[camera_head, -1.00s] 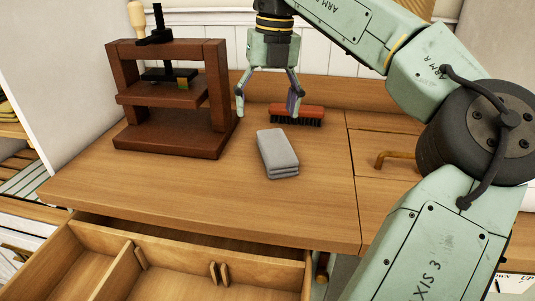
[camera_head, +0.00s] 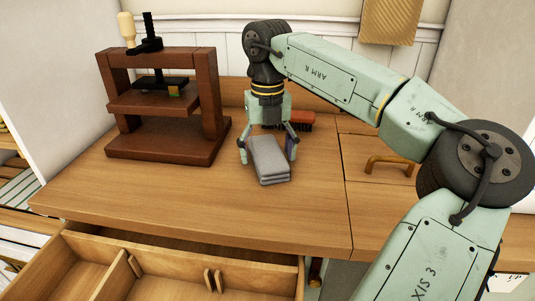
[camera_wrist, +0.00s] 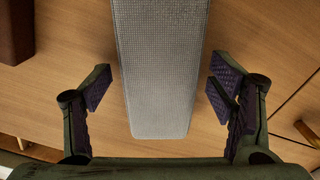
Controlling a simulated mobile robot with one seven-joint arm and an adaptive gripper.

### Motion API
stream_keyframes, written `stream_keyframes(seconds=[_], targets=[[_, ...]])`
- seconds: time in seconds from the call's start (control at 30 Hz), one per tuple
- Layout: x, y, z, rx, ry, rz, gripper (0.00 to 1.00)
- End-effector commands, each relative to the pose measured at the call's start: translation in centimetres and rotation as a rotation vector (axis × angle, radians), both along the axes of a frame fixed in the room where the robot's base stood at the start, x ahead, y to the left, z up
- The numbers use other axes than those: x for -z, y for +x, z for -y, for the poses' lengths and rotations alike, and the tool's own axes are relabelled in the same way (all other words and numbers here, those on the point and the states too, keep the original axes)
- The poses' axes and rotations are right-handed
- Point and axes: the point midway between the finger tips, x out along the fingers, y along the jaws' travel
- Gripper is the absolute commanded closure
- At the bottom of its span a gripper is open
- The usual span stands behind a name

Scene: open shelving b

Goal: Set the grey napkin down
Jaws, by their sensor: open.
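The grey napkin (camera_head: 270,160) is a folded, layered block lying on the wooden worktop. In the wrist view the napkin (camera_wrist: 160,65) runs down from the top edge between my fingers, with a gap on each side. My gripper (camera_head: 268,155) is open and lowered around the napkin, one finger to its left and one to its right. In the wrist view both finger pads of my gripper (camera_wrist: 157,92) stand apart from the napkin. Part of the napkin's far end is hidden by my gripper in the head view.
A brown wooden press (camera_head: 165,100) stands at the left of the worktop (camera_head: 130,200). A red-backed brush (camera_head: 302,122) lies behind the napkin, partly hidden by my gripper. An open drawer (camera_head: 180,262) juts out in front. The worktop's front left is clear.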

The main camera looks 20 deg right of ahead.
Motion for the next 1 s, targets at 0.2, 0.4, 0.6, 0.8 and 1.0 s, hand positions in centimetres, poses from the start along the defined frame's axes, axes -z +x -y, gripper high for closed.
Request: stream_keyframes(seconds=[0.2, 0.4, 0.6, 0.8, 1.0], targets=[[0.2, 0.01, -0.02, 0.0, 0.001, 0.001, 0.23], [0.17, 0.01, -0.03, 0.0, 0.001, 0.001, 0.35], [0.15, 0.01, -0.03, -0.001, 0.001, 0.001, 0.49], [0.15, 0.01, -0.04, -0.001, 0.001, 0.001, 0.62], [0.15, 0.01, -0.04, -0.001, 0.001, 0.001, 0.75]])
